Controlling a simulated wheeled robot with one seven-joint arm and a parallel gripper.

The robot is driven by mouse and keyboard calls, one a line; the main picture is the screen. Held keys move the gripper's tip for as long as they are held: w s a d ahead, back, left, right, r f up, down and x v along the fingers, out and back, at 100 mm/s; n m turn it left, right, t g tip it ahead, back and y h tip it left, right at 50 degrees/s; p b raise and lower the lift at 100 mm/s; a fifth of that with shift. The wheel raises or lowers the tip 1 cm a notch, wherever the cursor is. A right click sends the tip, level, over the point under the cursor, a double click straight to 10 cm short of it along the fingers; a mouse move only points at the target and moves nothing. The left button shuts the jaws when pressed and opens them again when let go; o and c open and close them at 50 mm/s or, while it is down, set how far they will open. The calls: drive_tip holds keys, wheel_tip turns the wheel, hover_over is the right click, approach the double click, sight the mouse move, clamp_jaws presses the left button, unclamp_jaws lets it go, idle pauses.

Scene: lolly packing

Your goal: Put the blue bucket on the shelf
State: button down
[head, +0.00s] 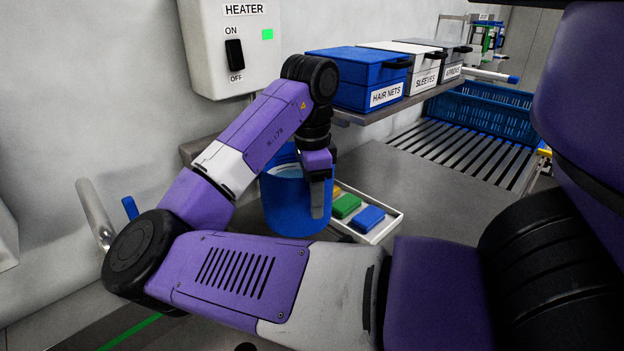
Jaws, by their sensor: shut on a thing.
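The blue bucket (285,205) is upright near the middle of the head view, behind my forearm. My gripper (318,195) points down at the bucket's right side and is shut on its wall, with one finger showing on the outside. My arm hides the bucket's upper left part. I cannot tell whether its base touches the counter. The shelf (385,110) runs along the wall behind and to the right of the bucket, above counter height. It bears a blue box marked HAIR NETS (345,92), a white SLEEVES box (424,78) and a grey APRONS box (452,66).
A white tray (392,228) with coloured blocks lies just right of the bucket. A heater box (228,70) with a switch hangs on the wall at upper left. A blue crate (490,112) stands on rollers (455,148) at the right. Grey counter between is clear.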

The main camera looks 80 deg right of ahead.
wheel_tip(320, 180, down, 11)
idle(0.7)
drive_tip(key=shift+b, duration=0.3)
drive_tip(key=c, duration=0.7)
unclamp_jaws()
drive_tip(key=shift+f, duration=0.15)
drive_tip(key=r, duration=1.2)
drive_tip(key=shift+a+r, duration=0.1)
drive_tip(key=shift+a, duration=0.15)
